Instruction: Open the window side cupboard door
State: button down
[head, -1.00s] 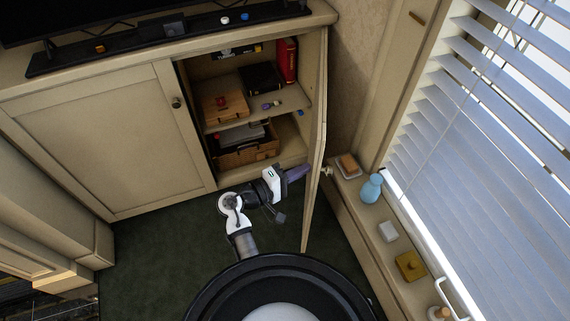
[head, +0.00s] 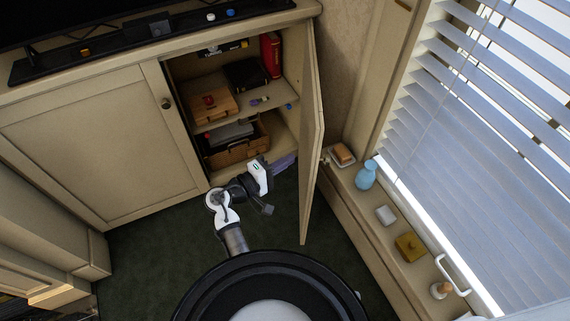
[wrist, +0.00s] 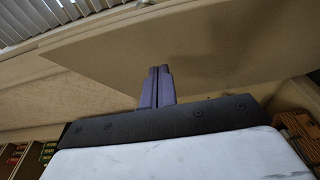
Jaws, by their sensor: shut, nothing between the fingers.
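The window side cupboard door (head: 312,135) stands wide open, swung out from the cupboard's right side and seen nearly edge-on in the head view. Its knob (head: 325,160) is on the face toward the window. My gripper (head: 290,160) is in front of the open cupboard, on the door's inner side. In the wrist view the fingers (wrist: 160,72) are together and empty, in front of the beige door panel (wrist: 200,50). I cannot tell whether they touch it.
The cupboard shelves hold a wooden box (head: 208,101), a red book (head: 271,55) and a basket (head: 237,148). The left door (head: 105,148) is closed. A window ledge (head: 385,235) with a blue bottle (head: 366,175) and small items runs along the right. Green carpet (head: 150,255) is clear at left.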

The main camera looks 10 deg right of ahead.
jog(key=s+b+v, duration=0.1)
jog(key=b+v, duration=0.1)
jog(key=v, duration=0.8)
jog(key=shift+d, duration=0.25)
jog(key=shift+r, duration=0.1)
